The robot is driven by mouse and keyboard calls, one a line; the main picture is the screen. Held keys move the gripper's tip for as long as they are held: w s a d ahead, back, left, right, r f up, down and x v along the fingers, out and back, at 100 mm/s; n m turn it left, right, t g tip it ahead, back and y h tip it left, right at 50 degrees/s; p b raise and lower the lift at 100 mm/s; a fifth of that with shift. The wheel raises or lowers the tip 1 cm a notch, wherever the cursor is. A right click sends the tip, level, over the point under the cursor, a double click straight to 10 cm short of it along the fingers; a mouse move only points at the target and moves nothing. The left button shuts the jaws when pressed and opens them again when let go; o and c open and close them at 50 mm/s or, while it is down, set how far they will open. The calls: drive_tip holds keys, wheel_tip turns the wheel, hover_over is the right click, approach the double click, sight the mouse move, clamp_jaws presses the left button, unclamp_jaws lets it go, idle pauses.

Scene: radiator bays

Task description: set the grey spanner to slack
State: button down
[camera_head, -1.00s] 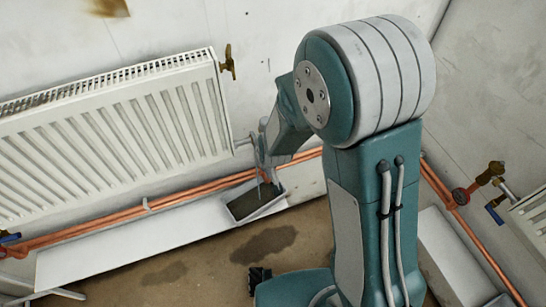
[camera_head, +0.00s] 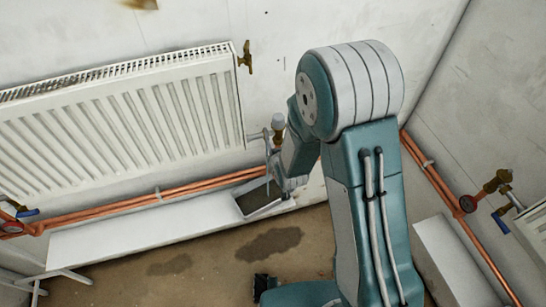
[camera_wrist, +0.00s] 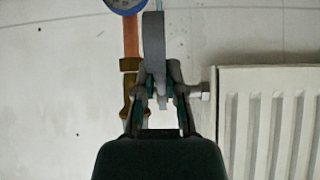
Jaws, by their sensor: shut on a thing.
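The grey spanner (camera_wrist: 153,42) shows in the wrist view as a flat grey bar running up from between my fingers. My gripper (camera_wrist: 159,88) is shut on its near part. A brass valve (camera_wrist: 130,80) stands close to the left of the fingers, with a copper pipe above it. In the head view the brass valve (camera_head: 278,140) with a pale cap is at the radiator's lower right corner.
The white radiator (camera_head: 120,125) is left of the valve, and its edge (camera_wrist: 235,120) is close on the right in the wrist view. Copper pipes (camera_head: 150,197) run along the wall. A blue gauge (camera_wrist: 124,4) is at the wrist view's top.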

drive_tip(key=shift+f+t, duration=0.3)
idle(0.4)
drive_tip(key=c, duration=0.7)
unclamp_jaws()
drive_tip(key=shift+v, duration=3.7)
